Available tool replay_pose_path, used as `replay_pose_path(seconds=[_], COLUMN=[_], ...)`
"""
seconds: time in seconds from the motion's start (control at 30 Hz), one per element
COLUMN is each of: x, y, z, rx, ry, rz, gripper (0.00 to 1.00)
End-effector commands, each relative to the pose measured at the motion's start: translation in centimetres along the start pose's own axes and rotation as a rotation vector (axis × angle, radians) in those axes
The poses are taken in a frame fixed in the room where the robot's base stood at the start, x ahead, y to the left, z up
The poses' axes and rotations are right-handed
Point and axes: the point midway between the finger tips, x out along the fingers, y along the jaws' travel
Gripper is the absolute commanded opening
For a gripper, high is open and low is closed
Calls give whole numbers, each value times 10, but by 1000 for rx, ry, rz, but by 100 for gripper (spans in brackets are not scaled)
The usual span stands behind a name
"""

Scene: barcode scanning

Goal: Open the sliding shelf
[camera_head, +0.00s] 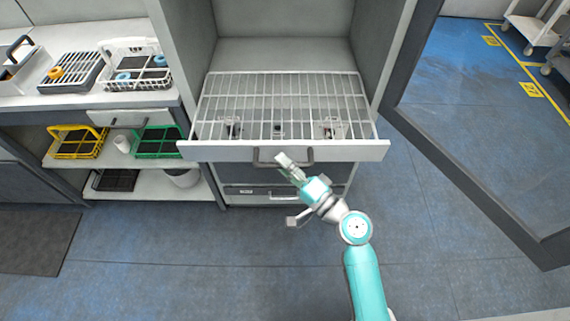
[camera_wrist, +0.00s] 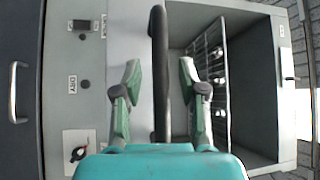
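The sliding shelf (camera_head: 278,105) is a wire rack with a pale front panel (camera_head: 217,152). It stands pulled out from the tall grey cabinet. A dark bar handle (camera_head: 308,155) is at the middle of the panel. My gripper (camera_head: 284,160) is at this handle and hides part of it. In the wrist view, the handle (camera_wrist: 160,45) runs between the two fingers of my gripper (camera_wrist: 160,72). The fingers are apart, with a visible gap on each side of the bar. The wire rack also shows in the wrist view (camera_wrist: 205,60).
A closed lower drawer (camera_head: 240,191) is under the shelf. A side bench at left holds a white basket (camera_head: 134,83), and yellow (camera_head: 77,152) and green (camera_head: 160,152) crates sit below. A dark-framed partition (camera_head: 440,150) stands at right. The floor in front is clear.

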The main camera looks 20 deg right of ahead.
Motion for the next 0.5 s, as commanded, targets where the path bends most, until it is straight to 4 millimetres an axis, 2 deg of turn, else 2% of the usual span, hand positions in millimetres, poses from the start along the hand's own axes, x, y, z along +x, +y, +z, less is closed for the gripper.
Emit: replay_pose_path(seconds=[0.27,0.5], x=[-8,-50], y=[0,1], z=[0,-1], rx=[2,3], ry=[1,5], rz=[1,3], gripper=[41,41])
